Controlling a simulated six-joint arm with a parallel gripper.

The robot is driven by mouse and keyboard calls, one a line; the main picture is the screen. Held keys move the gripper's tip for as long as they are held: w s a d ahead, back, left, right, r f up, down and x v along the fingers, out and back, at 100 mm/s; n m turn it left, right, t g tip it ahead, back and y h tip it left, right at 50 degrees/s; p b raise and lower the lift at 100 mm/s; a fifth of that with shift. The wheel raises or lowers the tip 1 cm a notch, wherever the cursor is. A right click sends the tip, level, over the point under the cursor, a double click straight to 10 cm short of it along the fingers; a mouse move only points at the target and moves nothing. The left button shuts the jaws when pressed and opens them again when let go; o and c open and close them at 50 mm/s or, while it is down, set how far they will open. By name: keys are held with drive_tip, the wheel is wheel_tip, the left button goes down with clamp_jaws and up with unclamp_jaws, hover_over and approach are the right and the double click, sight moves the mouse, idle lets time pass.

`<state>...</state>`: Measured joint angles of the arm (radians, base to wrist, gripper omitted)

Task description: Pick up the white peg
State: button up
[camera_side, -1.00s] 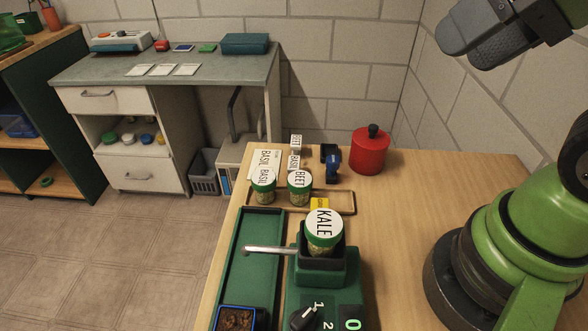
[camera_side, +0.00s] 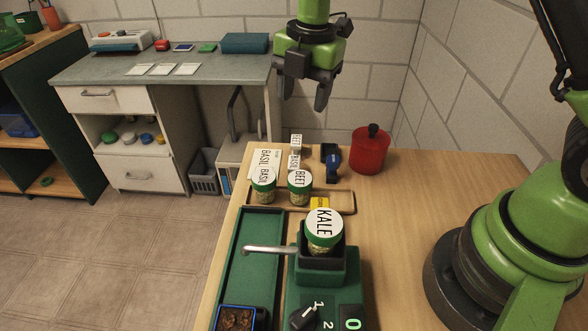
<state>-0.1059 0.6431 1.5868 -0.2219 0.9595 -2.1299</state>
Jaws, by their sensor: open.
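I cannot make out a plain white peg for certain. Small upright white pieces marked BEET (camera_side: 296,141) and BASIL (camera_side: 294,161) stand close together at the back of the wooden table, and either could be a peg or a label. My gripper (camera_side: 304,97) hangs above the back of the table, pointing down. Its two dark fingers are apart with nothing between them. It is above the white pieces in the picture and clear of them.
Jars with white lids marked BASIL (camera_side: 264,187) and BEET (camera_side: 299,186) stand before the white pieces. A KALE jar (camera_side: 323,232) sits in a green levered device (camera_side: 320,270). A red canister (camera_side: 370,152) and a blue-black tool (camera_side: 332,163) are right.

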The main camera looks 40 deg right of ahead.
drive_tip(key=f+n, duration=0.1)
drive_tip(key=f, duration=0.1)
drive_tip(key=w+f+n, duration=0.1)
drive_tip(key=f+n, duration=0.1)
drive_tip(key=f+n+g, duration=0.1)
drive_tip(key=f, duration=0.1)
drive_tip(key=shift+w+a, duration=0.2)
drive_tip(key=shift+w, duration=0.05)
hover_over(294, 162)
drive_tip(key=shift+n, duration=0.3)
wheel_tip(294, 162, down, 4)
drive_tip(key=shift+d+f, duration=0.15)
wheel_tip(294, 162, down, 6)
drive_tip(key=shift+r, duration=0.15)
drive_tip(key=shift+c, duration=0.4)
drive_tip(key=c, duration=0.9)
